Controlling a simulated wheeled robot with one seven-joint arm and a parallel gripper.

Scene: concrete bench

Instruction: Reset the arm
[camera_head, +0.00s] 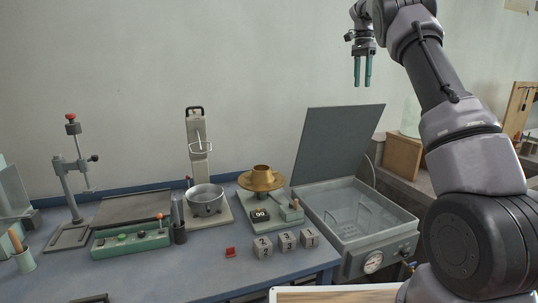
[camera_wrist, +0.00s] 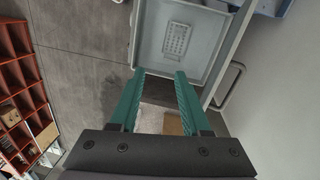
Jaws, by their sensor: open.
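My gripper (camera_head: 362,71) hangs in the air, pointing down, high above the back of the bench. Its two green fingers are apart with nothing between them. My arm rises on the right side of the head view and bends over to the gripper. In the wrist view my gripper (camera_wrist: 160,80) also shows open and empty, with a light grey tray-like surface beyond its fingertips.
The bench (camera_head: 205,262) holds a metal pot (camera_head: 205,199), a brass funnel-like piece (camera_head: 261,179), a red-knobbed stand (camera_head: 72,170) and several numbered blocks (camera_head: 287,241). An open-lidded basin (camera_head: 392,243) stands at right. A red shelf (camera_wrist: 22,75) shows in the wrist view.

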